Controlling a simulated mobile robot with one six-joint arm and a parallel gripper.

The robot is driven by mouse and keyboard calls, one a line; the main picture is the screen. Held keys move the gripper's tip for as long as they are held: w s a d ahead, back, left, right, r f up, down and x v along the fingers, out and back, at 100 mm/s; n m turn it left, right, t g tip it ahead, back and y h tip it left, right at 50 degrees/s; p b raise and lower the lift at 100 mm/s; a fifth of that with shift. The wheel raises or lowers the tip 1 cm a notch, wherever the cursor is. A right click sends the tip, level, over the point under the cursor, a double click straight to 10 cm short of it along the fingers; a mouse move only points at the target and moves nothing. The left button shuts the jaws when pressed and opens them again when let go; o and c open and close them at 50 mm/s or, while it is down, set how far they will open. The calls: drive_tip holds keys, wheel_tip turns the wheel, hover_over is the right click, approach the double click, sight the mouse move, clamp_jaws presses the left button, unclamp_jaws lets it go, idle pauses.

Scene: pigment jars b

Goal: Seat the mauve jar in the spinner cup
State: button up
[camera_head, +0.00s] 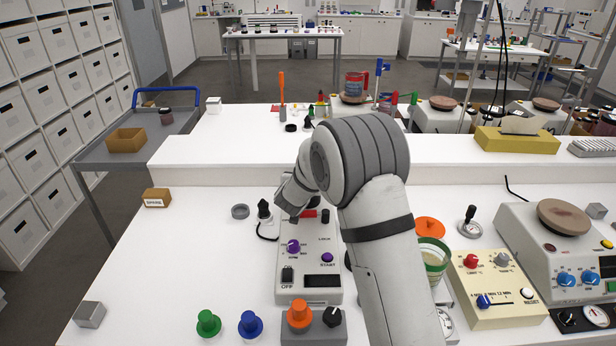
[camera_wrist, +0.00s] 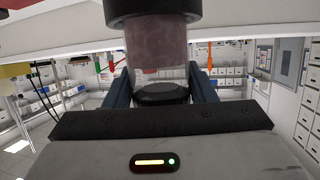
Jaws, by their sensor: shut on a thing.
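In the wrist view, which hangs upside down, my gripper (camera_wrist: 163,80) is shut on the mauve jar (camera_wrist: 157,47). The jar has mauve contents in its lower part, clear glass above and a dark lid (camera_wrist: 162,95) between the two blue fingers. Its base end meets a black round rim (camera_wrist: 152,8), which looks like the spinner cup; how deep the jar sits in it I cannot tell. In the head view, my arm hides the jar, the cup and the fingertips.
A black plug-like item (camera_head: 264,209) with a cable and a grey ring (camera_head: 240,211) lie left of the unit. Green (camera_head: 208,323) and blue (camera_head: 250,324) knobs stand at the front. A beige timer box (camera_head: 497,290) is at right. The left bench is mostly clear.

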drive_tip(key=shift+f+b, duration=0.6)
drive_tip(key=shift+f, duration=0.3)
drive_tip(key=o, duration=1.1)
drive_tip(key=shift+s+r, duration=0.1)
drive_tip(key=b+v, duration=0.1)
drive_tip(key=v, duration=0.6)
drive_tip(key=shift+s, duration=0.25)
drive_tip(key=shift+r, duration=0.2)
